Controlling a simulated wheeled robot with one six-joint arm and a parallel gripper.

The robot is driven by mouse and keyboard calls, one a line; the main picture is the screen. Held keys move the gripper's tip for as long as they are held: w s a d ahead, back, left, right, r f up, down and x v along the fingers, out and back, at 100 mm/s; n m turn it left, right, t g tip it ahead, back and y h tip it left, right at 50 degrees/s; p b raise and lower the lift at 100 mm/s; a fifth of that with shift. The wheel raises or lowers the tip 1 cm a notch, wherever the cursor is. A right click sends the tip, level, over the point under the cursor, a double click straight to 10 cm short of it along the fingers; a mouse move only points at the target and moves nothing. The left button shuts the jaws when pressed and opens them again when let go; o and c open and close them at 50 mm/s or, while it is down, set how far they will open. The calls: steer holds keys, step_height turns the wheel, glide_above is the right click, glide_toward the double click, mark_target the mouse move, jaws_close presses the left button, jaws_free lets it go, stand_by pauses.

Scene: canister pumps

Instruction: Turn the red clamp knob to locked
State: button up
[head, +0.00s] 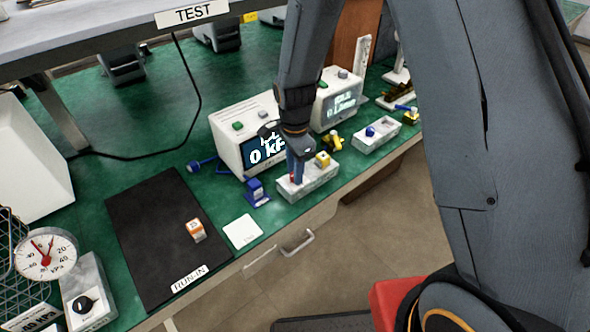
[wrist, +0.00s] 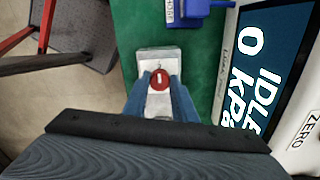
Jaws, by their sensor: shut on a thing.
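The red clamp knob (wrist: 159,80) shows in the wrist view as a round red disc with a short white mark running along the picture's vertical. It sits on a pale grey fixture block (wrist: 146,55), which also shows in the head view (head: 316,186) near the bench's front edge. My gripper (wrist: 158,84) points down with its blue fingers on either side of the knob, shut on it. In the head view my gripper (head: 296,172) hides most of the knob.
A white instrument (head: 228,130) reading 0 kPa stands behind the fixture. A black RUN-IN mat (head: 150,230) lies left. A second fixture (head: 372,140) is right.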

steer(key=shift+r, duration=0.1)
steer(key=o, duration=1)
steer(key=shift+o, duration=0.2)
steer(key=shift+r+b, duration=0.95)
steer(key=shift+r, duration=2.9)
steer(key=s+d+r+n, duration=0.2)
steer(key=s+d+n, duration=0.4)
steer(key=s+d, duration=0.1)
steer(key=s+d+r+n+t, duration=0.1)
steer(key=s+d+r+n, duration=0.1)
steer(key=s+d+n, duration=0.4)
steer(key=shift+s+d+r+n+b, duration=0.4)
steer(key=shift+d+n, duration=0.2)
steer(key=shift+n, duration=0.2)
